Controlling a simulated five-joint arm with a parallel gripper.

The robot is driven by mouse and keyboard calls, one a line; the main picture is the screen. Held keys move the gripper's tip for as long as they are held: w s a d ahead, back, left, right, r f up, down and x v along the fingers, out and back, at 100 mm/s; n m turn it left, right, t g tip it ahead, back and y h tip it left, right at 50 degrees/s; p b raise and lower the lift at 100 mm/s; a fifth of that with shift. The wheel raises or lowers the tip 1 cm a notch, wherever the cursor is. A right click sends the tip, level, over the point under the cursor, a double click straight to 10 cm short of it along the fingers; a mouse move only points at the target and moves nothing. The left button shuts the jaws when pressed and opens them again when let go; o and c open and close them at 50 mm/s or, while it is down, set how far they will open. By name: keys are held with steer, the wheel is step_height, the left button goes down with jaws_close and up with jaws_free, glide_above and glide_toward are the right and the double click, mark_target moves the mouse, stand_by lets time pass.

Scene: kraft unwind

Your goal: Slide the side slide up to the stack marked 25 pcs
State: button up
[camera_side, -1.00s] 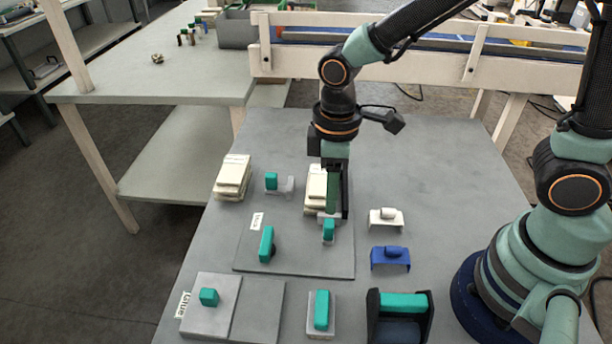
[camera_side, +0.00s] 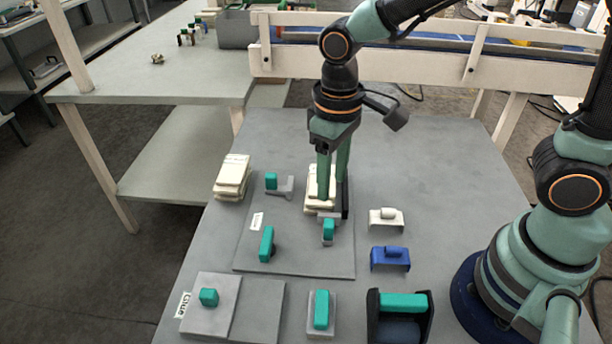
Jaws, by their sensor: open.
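My gripper (camera_side: 333,190) is open, its two green fingers apart over the right-hand stack of cream sheets (camera_side: 313,203). A grey slide with a teal handle (camera_side: 328,230) stands at the near side of this stack, in front of and below the fingertips. I cannot tell whether it touches the stack. Another grey slide with a teal knob (camera_side: 272,181) lies between this stack and the left-hand stack (camera_side: 232,177), with a gap on each side. The small label (camera_side: 257,221) is too small to read, so I cannot tell which stack is marked 25 pcs.
A grey plate with a teal handle (camera_side: 266,244) lies in front. A white bracket (camera_side: 386,219) and a blue bracket (camera_side: 390,258) stand to the right. Several teal-handled pieces, including a dark holder (camera_side: 400,315), line the near edge. The table's far right is clear.

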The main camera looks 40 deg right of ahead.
mark_target(329, 223)
step_height(329, 223, down, 12)
steer(key=m, duration=1.2)
steer(key=shift+r, duration=0.1)
